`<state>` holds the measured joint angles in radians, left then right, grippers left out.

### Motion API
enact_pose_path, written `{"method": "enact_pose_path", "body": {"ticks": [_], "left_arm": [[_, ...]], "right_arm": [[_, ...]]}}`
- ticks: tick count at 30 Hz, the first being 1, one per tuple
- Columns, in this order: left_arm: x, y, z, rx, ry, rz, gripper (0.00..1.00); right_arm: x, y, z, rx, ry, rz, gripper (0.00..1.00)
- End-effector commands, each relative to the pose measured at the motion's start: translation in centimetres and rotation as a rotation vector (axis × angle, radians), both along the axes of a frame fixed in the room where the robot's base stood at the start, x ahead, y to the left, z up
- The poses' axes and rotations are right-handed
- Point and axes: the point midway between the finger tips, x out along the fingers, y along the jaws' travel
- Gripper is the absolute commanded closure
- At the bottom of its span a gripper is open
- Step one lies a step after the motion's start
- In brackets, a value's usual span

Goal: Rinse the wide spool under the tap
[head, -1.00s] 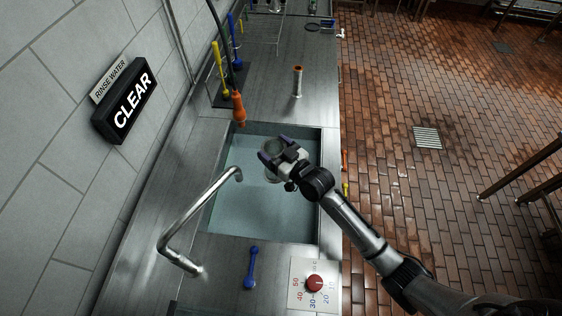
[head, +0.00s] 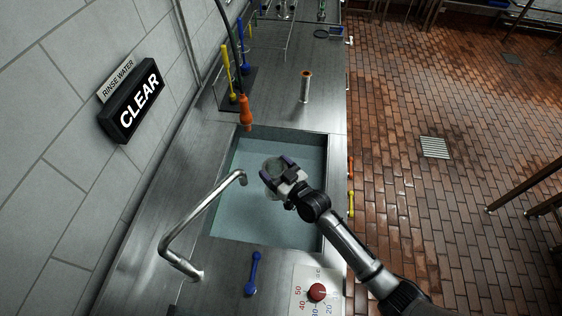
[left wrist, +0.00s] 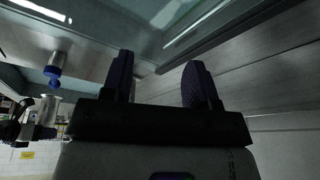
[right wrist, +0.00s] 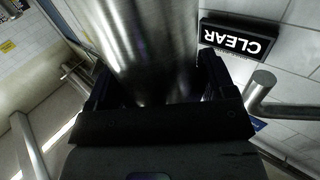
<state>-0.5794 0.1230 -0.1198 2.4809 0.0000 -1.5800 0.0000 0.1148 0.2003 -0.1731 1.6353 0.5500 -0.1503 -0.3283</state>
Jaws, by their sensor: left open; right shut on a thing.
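My right gripper (head: 276,168) is shut on the wide spool (head: 271,166), a grey metal cylinder, and holds it above the sink (head: 240,220). In the right wrist view the spool (right wrist: 152,45) fills the space between the fingers. The tap (head: 207,207) curves over the sink from the lower left; its outlet is just left of the spool, apart from it in the picture. I see no water stream. My left gripper (left wrist: 158,85) shows only in the left wrist view, open and empty.
A narrow spool (head: 305,86) stands on the counter beyond the sink. An orange sprayer (head: 245,112) hangs near the back left of the sink. The wall sign (head: 134,103) reads CLEAR.

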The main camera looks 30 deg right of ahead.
Motion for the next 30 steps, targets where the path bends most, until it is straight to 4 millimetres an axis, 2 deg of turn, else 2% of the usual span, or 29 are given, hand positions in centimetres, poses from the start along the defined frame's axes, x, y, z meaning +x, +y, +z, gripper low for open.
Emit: {"method": "enact_pose_path", "body": {"ticks": [18,30], "left_arm": [[0.0,-0.1,0.7,-0.002,0.002,0.001,0.46],[0.0,-0.3,1.3,-0.009,0.002,0.006,0.46]], "right_arm": [[-1.7,5.4,-0.8,0.001,-0.002,0.000,0.80],[-2.5,7.8,-1.4,0.000,-0.002,0.000,0.80]]}}
